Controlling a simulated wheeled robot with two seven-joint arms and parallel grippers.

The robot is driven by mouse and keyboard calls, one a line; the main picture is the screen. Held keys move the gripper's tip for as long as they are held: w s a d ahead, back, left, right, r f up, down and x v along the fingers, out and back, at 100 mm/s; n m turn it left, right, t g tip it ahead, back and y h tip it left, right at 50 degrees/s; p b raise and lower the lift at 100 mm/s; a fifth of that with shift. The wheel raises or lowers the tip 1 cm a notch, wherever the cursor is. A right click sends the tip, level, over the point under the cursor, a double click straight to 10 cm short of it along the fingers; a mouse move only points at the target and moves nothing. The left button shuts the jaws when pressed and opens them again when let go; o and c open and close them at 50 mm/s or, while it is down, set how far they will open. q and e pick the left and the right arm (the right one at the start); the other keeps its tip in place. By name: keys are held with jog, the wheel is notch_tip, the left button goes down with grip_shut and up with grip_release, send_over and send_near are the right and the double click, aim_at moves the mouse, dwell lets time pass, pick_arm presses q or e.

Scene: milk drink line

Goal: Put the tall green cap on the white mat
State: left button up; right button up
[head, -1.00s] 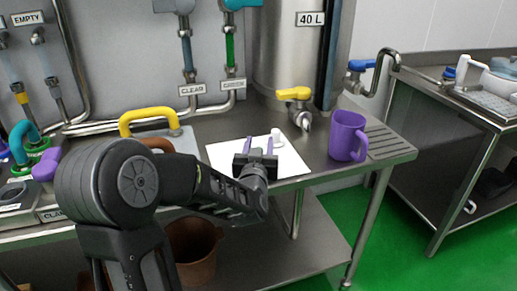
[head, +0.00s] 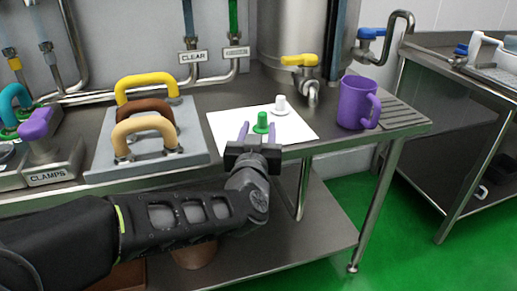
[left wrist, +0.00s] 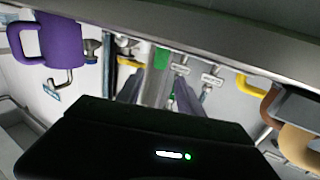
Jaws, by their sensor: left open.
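The green cap (head: 261,123) stands upright on the white mat (head: 232,118), towards the mat's front right part. A white cap (head: 281,105) stands on the mat just behind it to the right. My left gripper (head: 257,130) is open at the mat's front edge, its two purple-grey fingers pointing towards the back. The green cap shows between the fingertips, and I see no clear contact. In the left wrist view, a green piece that looks like the cap (left wrist: 161,57) shows between the open fingers. My right gripper is not in view.
A grey block with yellow, brown and tan handles (head: 146,130) is on the left. A purple-handled clamp station (head: 37,125) stands further left. The bench's front edge lies under my left arm.

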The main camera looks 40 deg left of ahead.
pick_arm(q)
jog(key=shift+s+d, duration=0.3)
jog(key=shift+s, duration=0.1)
dwell(0.5)
